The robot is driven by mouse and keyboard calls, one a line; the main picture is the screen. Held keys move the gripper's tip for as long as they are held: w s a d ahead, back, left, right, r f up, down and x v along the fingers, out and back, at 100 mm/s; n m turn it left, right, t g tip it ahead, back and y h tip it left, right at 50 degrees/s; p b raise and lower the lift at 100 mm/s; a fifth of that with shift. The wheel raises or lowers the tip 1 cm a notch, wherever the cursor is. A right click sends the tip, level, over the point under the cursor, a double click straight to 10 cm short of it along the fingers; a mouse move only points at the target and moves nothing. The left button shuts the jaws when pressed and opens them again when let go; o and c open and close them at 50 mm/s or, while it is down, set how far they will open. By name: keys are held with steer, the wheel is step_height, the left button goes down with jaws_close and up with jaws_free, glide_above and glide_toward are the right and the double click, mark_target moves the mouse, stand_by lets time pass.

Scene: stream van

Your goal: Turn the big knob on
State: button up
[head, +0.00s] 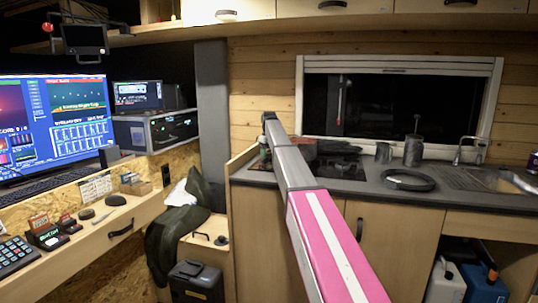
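No big knob can be picked out for certain in the head view. A dark, low, rounded piece (115,200) lies on the wooden desk at left, but I cannot tell whether it is a knob. Small control boxes with red parts (67,222) sit to its left, too small to read. A rack unit (157,131) with small front controls stands behind the desk. My grey and pink arm reaches up through the middle of the view, well to the right of the desk controls. My gripper's fingers do not show.
The desk (122,243) carries a keypad (15,255) and a large monitor (60,125). A dark bag or cloth (172,240) and a black case (196,282) are beside it. The counter at right holds a stove, canisters (413,150), a black ring (408,180) and a sink.

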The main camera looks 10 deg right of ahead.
step_height(320, 180, up, 11)
stand_by(0.8)
steer(key=shift+f, duration=0.1)
